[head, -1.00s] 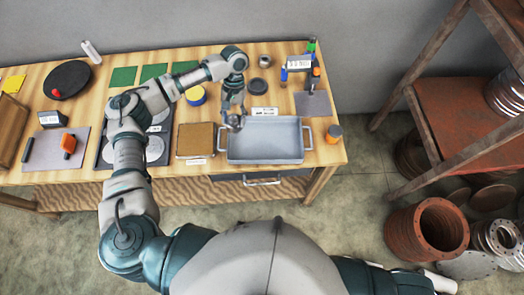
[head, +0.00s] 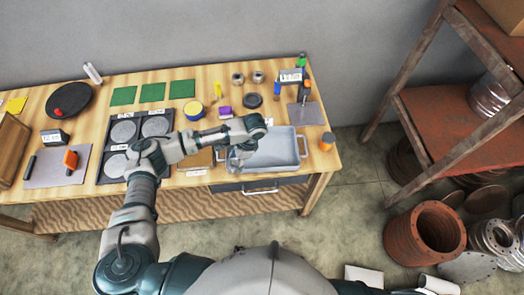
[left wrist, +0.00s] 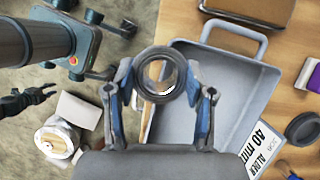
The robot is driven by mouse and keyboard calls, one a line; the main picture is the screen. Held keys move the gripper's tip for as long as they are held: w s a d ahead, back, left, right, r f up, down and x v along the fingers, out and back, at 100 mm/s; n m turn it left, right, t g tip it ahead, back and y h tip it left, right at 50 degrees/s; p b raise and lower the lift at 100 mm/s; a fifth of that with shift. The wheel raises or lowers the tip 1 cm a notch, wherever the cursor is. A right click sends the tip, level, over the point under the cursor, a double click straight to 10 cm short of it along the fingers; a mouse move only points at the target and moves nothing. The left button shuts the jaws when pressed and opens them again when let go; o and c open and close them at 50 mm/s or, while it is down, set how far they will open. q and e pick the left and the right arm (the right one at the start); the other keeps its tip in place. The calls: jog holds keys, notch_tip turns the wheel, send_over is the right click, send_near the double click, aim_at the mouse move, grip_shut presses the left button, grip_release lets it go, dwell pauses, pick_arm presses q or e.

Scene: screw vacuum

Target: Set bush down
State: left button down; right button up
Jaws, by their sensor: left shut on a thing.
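My left gripper (head: 238,158) is over the left end of the grey tray (head: 303,146) in the head view. In the left wrist view my left gripper (left wrist: 160,85) is shut on a dark ring-shaped bush (left wrist: 160,76), with its opening facing the camera. The tray (left wrist: 262,62) lies behind and to the right of the bush there; whether they touch cannot be told. In the head view the bush is hard to make out at the fingers. A dark claw-like shape (left wrist: 26,99) at the wrist view's left edge may be my right gripper; its opening is unclear.
A brown block (head: 199,158) is left of the tray, partly behind my arm. Two metal rings (head: 248,77), a black disc (head: 253,101) and a purple block (head: 224,112) are behind it. The tray's visible interior looks empty.

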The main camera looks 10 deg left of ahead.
pick_arm(q)
jog(key=s+d+f+m+t+h+p, duration=0.25)
jog(key=d+m+t, duration=0.45)
jog(key=m, duration=1.3)
jog(key=shift+g+h, duration=0.25)
jog(key=shift+g, duration=0.15)
jog(key=w+a, duration=0.2)
jog(key=w, duration=0.2)
jog(key=w+a+f, duration=0.1)
jog(key=w+a, duration=0.1)
jog(key=w, duration=0.3)
jog(key=w+a, duration=0.2)
jog(key=w, duration=0.2)
jog(key=shift+w+f+b, duration=0.2)
jog(key=shift+f+b, duration=0.05)
jog(key=shift+b, duration=0.05)
jog(key=shift+f, duration=1.8)
jog(key=shift+c, duration=2)
grip_release()
jog(key=v, duration=1.2)
jog(key=shift+p, duration=0.3)
